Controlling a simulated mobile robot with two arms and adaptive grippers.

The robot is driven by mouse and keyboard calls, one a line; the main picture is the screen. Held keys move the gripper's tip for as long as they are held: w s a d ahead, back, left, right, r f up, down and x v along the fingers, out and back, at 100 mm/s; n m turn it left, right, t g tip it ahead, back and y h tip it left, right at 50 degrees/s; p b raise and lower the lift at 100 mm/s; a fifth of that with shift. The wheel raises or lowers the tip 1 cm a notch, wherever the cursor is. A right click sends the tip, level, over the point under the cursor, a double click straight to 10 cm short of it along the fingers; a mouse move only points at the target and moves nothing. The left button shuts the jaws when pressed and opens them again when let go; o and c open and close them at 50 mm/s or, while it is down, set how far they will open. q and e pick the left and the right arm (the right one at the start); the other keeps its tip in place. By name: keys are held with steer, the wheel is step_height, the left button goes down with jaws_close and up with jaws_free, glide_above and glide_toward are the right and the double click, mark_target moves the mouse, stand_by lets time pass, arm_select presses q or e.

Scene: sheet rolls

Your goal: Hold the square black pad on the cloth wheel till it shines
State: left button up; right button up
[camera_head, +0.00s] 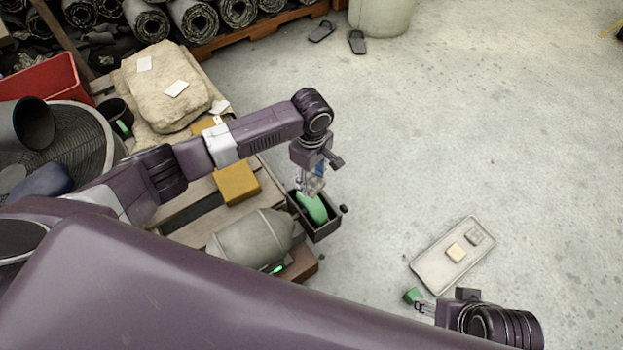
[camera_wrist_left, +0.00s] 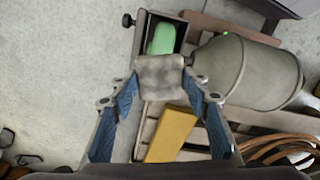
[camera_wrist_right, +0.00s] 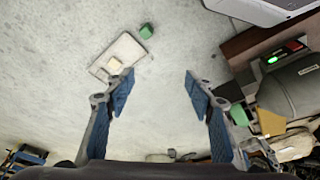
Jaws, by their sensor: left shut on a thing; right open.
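My left gripper (camera_head: 313,186) is shut on a square pad, which shows dull mottled grey between the fingertips in the left wrist view (camera_wrist_left: 160,77). The gripper is over a dark open-topped housing (camera_head: 325,229) beside a grey motor (camera_head: 247,238). A rounded green wheel (camera_head: 313,208) sits in the housing and also shows just beyond the pad in the left wrist view (camera_wrist_left: 161,38). I cannot tell whether pad and wheel touch. My right gripper (camera_head: 425,308) is open and empty, near a green block (camera_head: 411,296); its spread fingers show in the right wrist view (camera_wrist_right: 160,84).
A pale tray (camera_head: 432,272) holds a cream block (camera_head: 456,252) and a grey block (camera_head: 473,236). A yellow block (camera_head: 237,184) lies on the slatted pallet behind the motor. A stone-like bundle (camera_head: 163,90) and a red bin (camera_head: 45,90) stand at left. The floor at right is mostly clear.

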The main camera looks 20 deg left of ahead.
arm_select(q)
steer(key=shift+f+b, duration=0.95)
steer(key=shift+b, duration=0.1)
steer(key=shift+f+b, duration=0.6)
steer(key=shift+b, duration=0.3)
arm_select(e)
steer(key=w+a+r+t+y, duration=0.1)
steer(key=w+a+r+t, duration=0.2)
steer(key=w+r+t, duration=0.35)
steer(key=w+a+r+t+y, duration=0.1)
steer(key=w+a+r+t, duration=0.2)
steer(key=w, duration=0.6)
arm_select(q)
steer(key=shift+f+b, duration=0.5)
steer(key=shift+b, duration=0.25)
steer(key=shift+f+b, duration=0.5)
steer(key=shift+b, duration=0.25)
arm_select(e)
step_height(320, 180, up, 18)
steer(key=w+a+t+y, duration=0.2)
steer(key=t+y, duration=0.1)
steer(key=t, duration=0.5)
steer(key=shift+w+n, duration=0.3)
steer(key=shift+n, duration=0.1)
steer(key=shift+a+f, duration=0.1)
arm_select(q)
steer(key=shift+f, duration=0.45)
arm_select(e)
steer(key=shift+w+f, duration=0.1)
steer(key=shift+f, duration=0.15)
